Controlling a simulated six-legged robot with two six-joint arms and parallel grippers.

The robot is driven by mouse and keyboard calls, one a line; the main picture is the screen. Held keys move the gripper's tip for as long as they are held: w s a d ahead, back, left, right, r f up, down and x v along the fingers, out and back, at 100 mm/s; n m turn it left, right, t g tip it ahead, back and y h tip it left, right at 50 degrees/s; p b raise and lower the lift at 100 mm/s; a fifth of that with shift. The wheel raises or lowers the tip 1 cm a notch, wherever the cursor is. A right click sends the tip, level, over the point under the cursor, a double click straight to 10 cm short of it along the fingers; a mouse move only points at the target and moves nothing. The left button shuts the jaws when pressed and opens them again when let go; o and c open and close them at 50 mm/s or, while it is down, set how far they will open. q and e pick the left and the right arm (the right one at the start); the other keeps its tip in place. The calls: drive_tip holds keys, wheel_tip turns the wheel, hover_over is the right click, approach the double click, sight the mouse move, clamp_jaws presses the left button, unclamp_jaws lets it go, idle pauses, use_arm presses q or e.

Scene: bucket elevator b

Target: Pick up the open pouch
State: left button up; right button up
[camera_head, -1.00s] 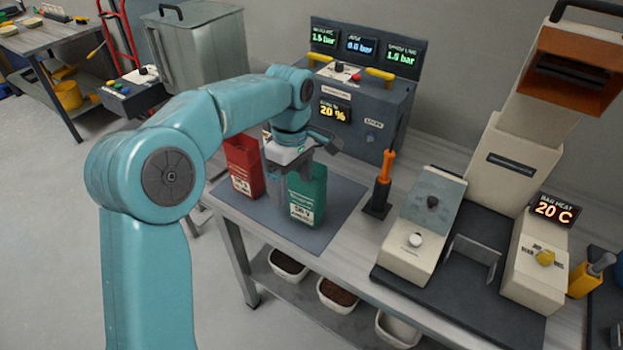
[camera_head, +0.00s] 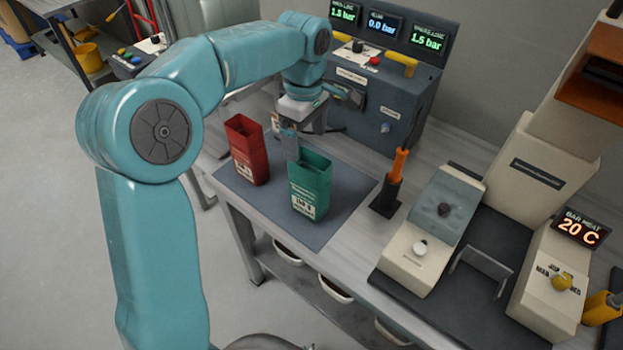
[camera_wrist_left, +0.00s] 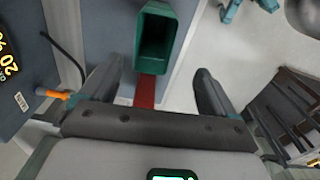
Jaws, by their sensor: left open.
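A green pouch (camera_head: 308,192) stands upright on a dark mat (camera_head: 345,190) on the bench, its top open and hollow. A red pouch (camera_head: 247,155) stands to its left, its top also open. My left gripper (camera_head: 303,142) is open and empty, just above and behind the green pouch. In the left wrist view the open mouth of the green pouch (camera_wrist_left: 157,35) lies beyond the two spread fingers (camera_wrist_left: 154,72), roughly midway between their lines. My right gripper is out of view.
An orange-handled tool (camera_head: 393,178) stands in a black holder right of the mat. A grey box with pressure displays (camera_head: 385,90) stands behind. A cream heating machine (camera_head: 430,230) fills the right side. White bins (camera_head: 335,288) sit on the shelf below.

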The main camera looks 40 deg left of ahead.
use_arm(q)
approach(310, 170)
drive_tip(key=s, duration=0.2)
drive_tip(key=s+d+f, duration=0.1)
drive_tip(key=f, duration=0.3)
drive_tip(key=f+p, duration=0.1)
drive_tip(key=f, duration=0.1)
drive_tip(key=shift+w+d+f, duration=0.25)
drive_tip(key=shift+w+f, duration=0.05)
drive_tip(key=shift+f, duration=0.05)
drive_tip(key=shift+s+d, duration=0.1)
drive_tip(key=shift+f, duration=0.15)
drive_tip(key=c, duration=0.8)
